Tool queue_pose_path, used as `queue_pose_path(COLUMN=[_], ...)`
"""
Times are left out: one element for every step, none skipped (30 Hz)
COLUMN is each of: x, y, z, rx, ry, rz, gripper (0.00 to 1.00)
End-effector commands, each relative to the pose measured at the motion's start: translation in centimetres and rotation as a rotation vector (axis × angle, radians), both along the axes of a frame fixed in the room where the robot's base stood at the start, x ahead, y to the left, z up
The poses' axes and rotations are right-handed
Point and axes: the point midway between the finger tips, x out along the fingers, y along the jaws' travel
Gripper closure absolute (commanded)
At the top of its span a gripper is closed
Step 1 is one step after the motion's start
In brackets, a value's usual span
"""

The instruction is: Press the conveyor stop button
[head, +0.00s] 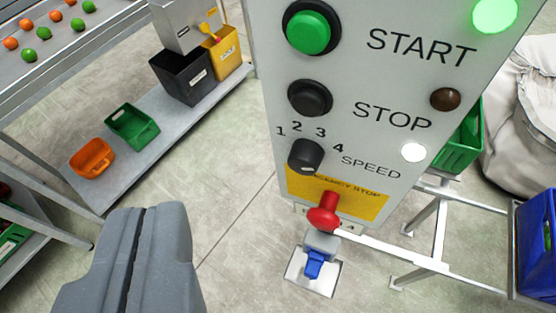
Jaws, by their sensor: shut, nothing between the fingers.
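The control panel (353,77) is a grey upright box facing me. The stop button (310,97) is a black round button left of the word STOP, below the green start button (311,30). A black speed knob (306,157) sits under it, with the numbers 1 to 4 around it. A red emergency stop (326,212) sticks out at the bottom over a yellow plate. My gripper (148,217) is shut and empty at the lower left. In the picture it is below and left of the stop button, apart from the panel.
A bright green lamp (495,14) and a white lamp (413,152) are lit; a brown lamp (445,99) is dark. A conveyor (58,50) with several fruits is at upper left. An orange crate (92,157) and green crate (132,126) sit on a shelf. Floor (225,190) is clear between.

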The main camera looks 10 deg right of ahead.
Motion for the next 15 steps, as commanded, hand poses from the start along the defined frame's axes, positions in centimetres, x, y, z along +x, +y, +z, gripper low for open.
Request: queue_pose_path(x=[0.4,0.7,0.9,1.0,1.1,1.2,1.2,1.2,1.2,1.2,1.2,1.2,1.3,1.3,1.3], y=[0.0,-0.1,-0.3,-0.4,-0.5,-0.6,-0.7,-0.8,-0.8,-0.9,-0.9,-0.9,-0.9,-0.9,-0.9], z=[-1.9,-2.8,-4.0,-4.8,-5.4,-6.1,-6.5,-6.9,-7.3,-7.5,-7.7,-7.8,-7.8,-7.8,-7.8], rx=[0.004,0.007,0.009,0.011,0.012,0.012,0.013,0.013,0.013,0.013,0.013,0.013,0.013,0.012,0.012], ry=[0.028,0.032,0.043,0.048,0.052,0.055,0.058,0.061,0.064,0.065,0.066,0.066,0.066,0.065,0.065], rz=[-0.015,-0.026,-0.038,-0.047,-0.054,-0.063,-0.069,-0.073,-0.078,-0.080,-0.082,-0.083,-0.083,-0.083,-0.083], gripper=[1.00,1.00,1.00,1.00,1.00,1.00,1.00,1.00,1.00,1.00,1.00,1.00,1.00,1.00,1.00])
